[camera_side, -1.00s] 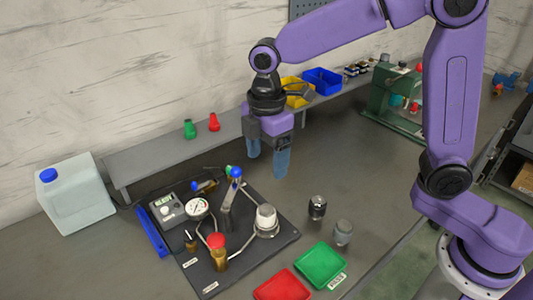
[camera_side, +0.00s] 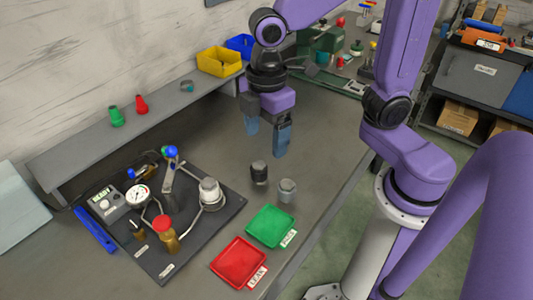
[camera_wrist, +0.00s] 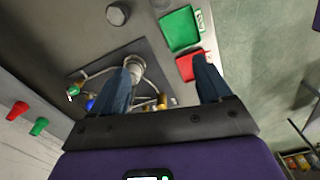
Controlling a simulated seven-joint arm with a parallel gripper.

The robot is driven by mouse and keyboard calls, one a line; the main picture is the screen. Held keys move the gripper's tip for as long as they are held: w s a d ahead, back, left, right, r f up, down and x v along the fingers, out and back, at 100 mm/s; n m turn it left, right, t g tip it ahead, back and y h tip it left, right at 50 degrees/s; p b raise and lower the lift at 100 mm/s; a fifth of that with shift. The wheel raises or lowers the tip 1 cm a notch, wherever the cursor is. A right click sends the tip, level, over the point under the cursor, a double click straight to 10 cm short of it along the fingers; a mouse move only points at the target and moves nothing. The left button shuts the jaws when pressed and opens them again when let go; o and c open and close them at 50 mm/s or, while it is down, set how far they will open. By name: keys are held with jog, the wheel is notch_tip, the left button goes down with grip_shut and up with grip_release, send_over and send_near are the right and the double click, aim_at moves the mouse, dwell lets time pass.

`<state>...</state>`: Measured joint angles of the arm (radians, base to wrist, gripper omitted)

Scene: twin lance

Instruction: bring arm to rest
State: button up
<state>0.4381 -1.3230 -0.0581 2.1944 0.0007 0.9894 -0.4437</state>
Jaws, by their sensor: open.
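My gripper (camera_side: 267,139) hangs above the bench behind two small cylinders. Its blue fingers point down, stand apart and hold nothing. In the wrist view the open fingers (camera_wrist: 167,85) frame part of the bench below. A dark cylinder (camera_side: 259,173) and a grey cylinder (camera_side: 287,190) stand on the bench in front of my gripper, apart from it. The black test board (camera_side: 177,265) lies to the left, with a gauge (camera_side: 138,195), a red-capped brass valve (camera_side: 164,232), a blue-topped lever (camera_side: 170,170) and a silver-white fitting (camera_side: 210,193).
A green tray (camera_side: 270,226) and a red tray (camera_side: 238,262) lie near the front edge. A raised shelf (camera_side: 85,150) along the wall carries green and red nozzles, a yellow bin (camera_side: 220,61) and a blue bin (camera_side: 240,45). Open bench lies right of the cylinders.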

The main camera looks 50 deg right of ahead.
jog(key=s+d+f+m, duration=0.2)
jog(key=s+d, duration=0.6)
jog(key=s, duration=0.4)
jog(key=shift+d+m, duration=0.3)
jog(key=shift+d, duration=0.05)
